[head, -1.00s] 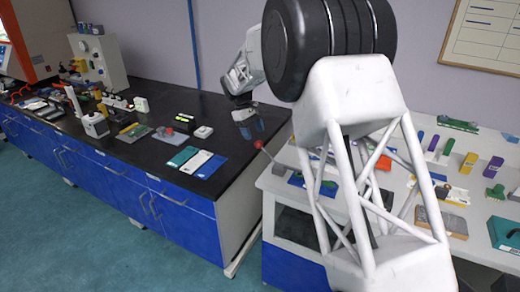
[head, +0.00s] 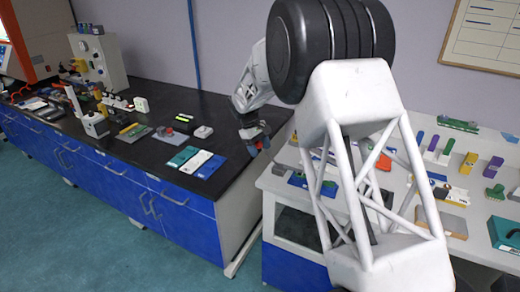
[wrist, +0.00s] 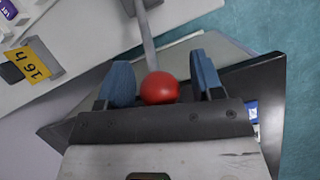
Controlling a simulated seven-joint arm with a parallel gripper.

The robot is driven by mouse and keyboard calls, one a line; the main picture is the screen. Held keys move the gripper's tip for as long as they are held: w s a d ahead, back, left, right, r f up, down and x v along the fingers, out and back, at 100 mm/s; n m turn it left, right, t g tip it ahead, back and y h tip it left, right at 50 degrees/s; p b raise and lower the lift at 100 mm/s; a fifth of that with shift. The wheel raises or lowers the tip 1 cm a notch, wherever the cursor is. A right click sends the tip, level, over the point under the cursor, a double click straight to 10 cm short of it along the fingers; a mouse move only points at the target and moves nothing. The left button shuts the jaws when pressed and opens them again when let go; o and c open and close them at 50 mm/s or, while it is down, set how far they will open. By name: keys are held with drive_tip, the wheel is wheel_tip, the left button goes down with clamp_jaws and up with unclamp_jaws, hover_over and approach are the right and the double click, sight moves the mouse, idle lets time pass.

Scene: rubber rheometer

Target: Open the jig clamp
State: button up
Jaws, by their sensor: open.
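The jig clamp's lever ends in a red ball knob (wrist: 160,88), which sits between my gripper's two blue fingers (wrist: 162,80) in the wrist view. The fingers are open, with a visible gap on either side of the knob. The grey lever rod (wrist: 146,40) runs from the knob toward the top of that view. In the head view my gripper (head: 257,139) is at the lever's end, at the left edge of the light table. The clamp's base is largely hidden behind my arm there.
The light table (head: 450,240) holds several coloured blocks and parts. The black bench (head: 190,150) to the left carries teal, white and blue cards (head: 196,162) near its front edge. A yellow label marked 16 h (wrist: 32,60) lies at the upper left of the wrist view.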

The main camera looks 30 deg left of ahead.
drive_tip(key=shift+d+f, duration=0.1)
drive_tip(key=shift+f, duration=0.1)
clamp_jaws()
idle(0.3)
